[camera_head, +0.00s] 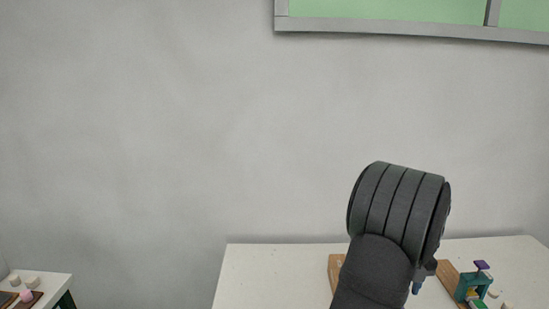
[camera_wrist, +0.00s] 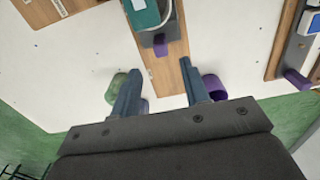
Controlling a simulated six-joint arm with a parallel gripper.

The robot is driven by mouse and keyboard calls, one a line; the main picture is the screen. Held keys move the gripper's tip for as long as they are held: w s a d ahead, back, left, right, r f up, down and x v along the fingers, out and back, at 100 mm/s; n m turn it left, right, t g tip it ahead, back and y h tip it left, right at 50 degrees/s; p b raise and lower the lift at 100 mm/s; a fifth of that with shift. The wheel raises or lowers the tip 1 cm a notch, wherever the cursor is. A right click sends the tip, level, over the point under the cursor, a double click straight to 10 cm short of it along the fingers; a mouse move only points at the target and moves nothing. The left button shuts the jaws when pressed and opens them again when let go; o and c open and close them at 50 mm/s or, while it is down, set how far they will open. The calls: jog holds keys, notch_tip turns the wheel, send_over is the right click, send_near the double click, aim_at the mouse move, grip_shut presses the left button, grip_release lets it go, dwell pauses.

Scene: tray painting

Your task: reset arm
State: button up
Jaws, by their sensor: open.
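My gripper (camera_wrist: 159,66) shows in the wrist view with its two blue-grey fingers spread apart and nothing between them. It is above the white table (camera_wrist: 75,60), with a wooden board (camera_wrist: 165,78) in view beyond and between the fingers. In the head view my dark arm covers most of the gripper; only a small blue finger part shows at its lower right, over the white table (camera_head: 270,275).
A teal item (camera_wrist: 147,14) with a purple knob (camera_wrist: 160,45) is on the board. A green piece (camera_wrist: 115,90) and a purple piece (camera_wrist: 214,90) show beside the fingers. Another board (camera_wrist: 284,38) is at right. A side table (camera_head: 55,280) holds small pieces.

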notch_tip(320, 180, up, 7)
notch_tip(320, 180, down, 17)
jog(key=shift+s+f, duration=0.1)
jog(key=s, duration=0.4)
jog(key=shift+s+f, duration=0.2)
notch_tip(320, 180, up, 18)
jog(key=n, duration=1.3)
jog(key=shift+s+r, duration=0.15)
jog(key=shift+r, duration=0.1)
jog(key=shift+o, duration=0.5)
dwell(0.8)
